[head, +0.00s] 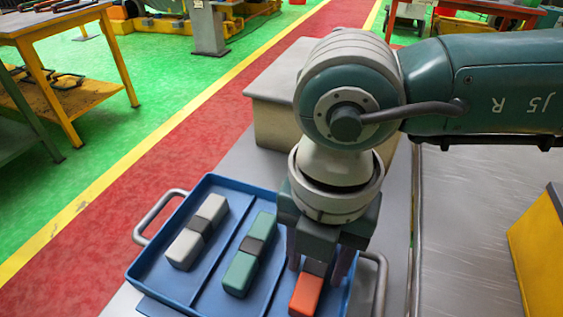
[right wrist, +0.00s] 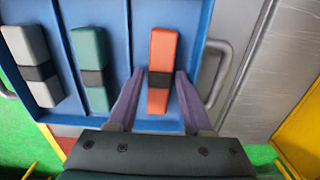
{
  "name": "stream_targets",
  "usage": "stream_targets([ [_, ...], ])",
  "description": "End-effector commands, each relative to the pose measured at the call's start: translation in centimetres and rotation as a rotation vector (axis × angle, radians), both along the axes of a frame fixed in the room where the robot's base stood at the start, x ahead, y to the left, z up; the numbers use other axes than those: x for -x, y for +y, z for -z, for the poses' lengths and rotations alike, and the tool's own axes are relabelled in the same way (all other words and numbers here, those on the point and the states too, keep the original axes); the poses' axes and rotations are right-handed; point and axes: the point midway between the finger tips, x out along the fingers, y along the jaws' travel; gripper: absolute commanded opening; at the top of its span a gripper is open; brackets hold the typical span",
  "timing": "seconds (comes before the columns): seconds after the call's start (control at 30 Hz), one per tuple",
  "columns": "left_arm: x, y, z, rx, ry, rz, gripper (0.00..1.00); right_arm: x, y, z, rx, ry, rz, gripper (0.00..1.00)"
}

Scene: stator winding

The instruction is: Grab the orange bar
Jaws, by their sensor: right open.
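The orange bar (head: 306,294) lies in the right compartment of the blue tray (head: 150,267), partly hidden behind my right gripper in the head view. In the right wrist view the orange bar (right wrist: 162,50) has a dark band around its middle. My right gripper (head: 318,272) is pointing down over the bar. In the right wrist view its two fingers (right wrist: 158,85) stand apart, one on each side of the bar near the dark band, with gaps showing. My left gripper is not in view.
A green bar (head: 240,272) and a grey bar (head: 185,248) lie in the tray's other compartments. The tray has metal handles (head: 158,217) at its sides. A beige box (head: 275,100) stands behind it, and a yellow bin (head: 540,250) is at right.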

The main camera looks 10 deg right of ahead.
Motion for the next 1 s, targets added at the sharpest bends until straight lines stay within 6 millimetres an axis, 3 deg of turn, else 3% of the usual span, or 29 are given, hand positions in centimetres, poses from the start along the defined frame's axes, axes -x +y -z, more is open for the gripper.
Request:
stream_targets([
  [0.17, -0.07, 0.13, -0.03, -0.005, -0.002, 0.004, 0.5, 0.01, 0.02, -0.01, 0.0, 0.0, -0.001, 0.5],
  [0.6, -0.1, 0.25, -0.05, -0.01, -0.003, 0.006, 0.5, 0.02, 0.01, -0.05, -0.001, 0.001, -0.001, 0.01],
  [1.0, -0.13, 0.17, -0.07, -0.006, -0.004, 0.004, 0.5, -0.01, 0.03, -0.09, -0.001, 0.0, -0.001, 0.0],
])
